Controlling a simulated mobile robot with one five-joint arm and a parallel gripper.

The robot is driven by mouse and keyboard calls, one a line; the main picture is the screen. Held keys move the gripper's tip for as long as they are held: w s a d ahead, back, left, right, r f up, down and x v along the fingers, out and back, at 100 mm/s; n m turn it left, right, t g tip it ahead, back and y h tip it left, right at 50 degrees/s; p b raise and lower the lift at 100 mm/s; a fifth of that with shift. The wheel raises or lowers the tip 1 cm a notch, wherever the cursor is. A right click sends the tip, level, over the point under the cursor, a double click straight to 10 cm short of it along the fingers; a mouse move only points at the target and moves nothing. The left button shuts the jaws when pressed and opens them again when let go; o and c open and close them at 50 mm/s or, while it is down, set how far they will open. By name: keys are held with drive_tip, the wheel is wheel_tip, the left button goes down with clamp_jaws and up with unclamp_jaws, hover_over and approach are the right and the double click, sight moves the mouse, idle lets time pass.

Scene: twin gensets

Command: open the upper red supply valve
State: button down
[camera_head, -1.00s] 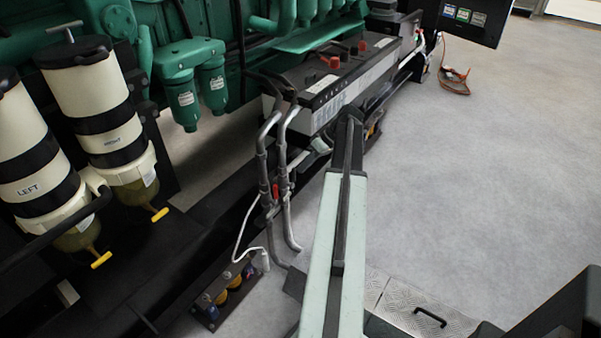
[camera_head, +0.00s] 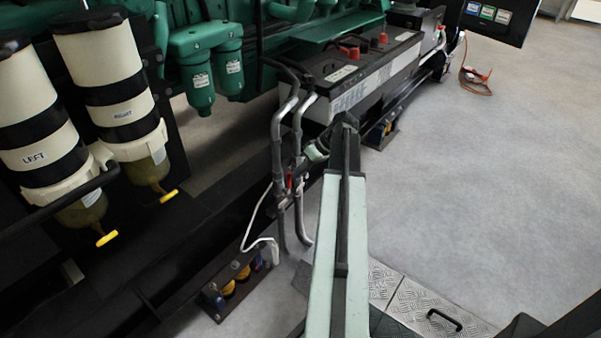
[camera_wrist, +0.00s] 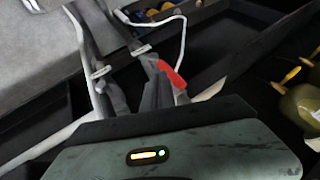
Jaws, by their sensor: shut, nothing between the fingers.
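The red valve lever (camera_head: 289,182) is a small red spot on the grey pipes (camera_head: 278,150) beside the engine frame, partly hidden in the head view. In the wrist view the red lever (camera_wrist: 172,76) shows larger, slanting, just right of my fingertips. My gripper (camera_wrist: 156,84) is shut and empty, with its dark fingers close against the lever's left side. I cannot tell whether they touch it. In the head view my gripper's housing (camera_head: 316,151) is right next to the pipes, and its fingertips are hard to make out. Only one red lever is clear.
A black battery box (camera_head: 365,70) stands behind the pipes. A white cable (camera_head: 262,212) loops down to a floor-level block with yellow parts (camera_head: 232,286). Filters marked LEFT (camera_head: 40,150) and RIGHT (camera_head: 115,100) stand at left. The grey floor (camera_head: 470,170) at right is open.

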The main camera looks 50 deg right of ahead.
drive_tip(key=shift+a+h, duration=0.3)
drive_tip(key=shift+a, duration=0.3)
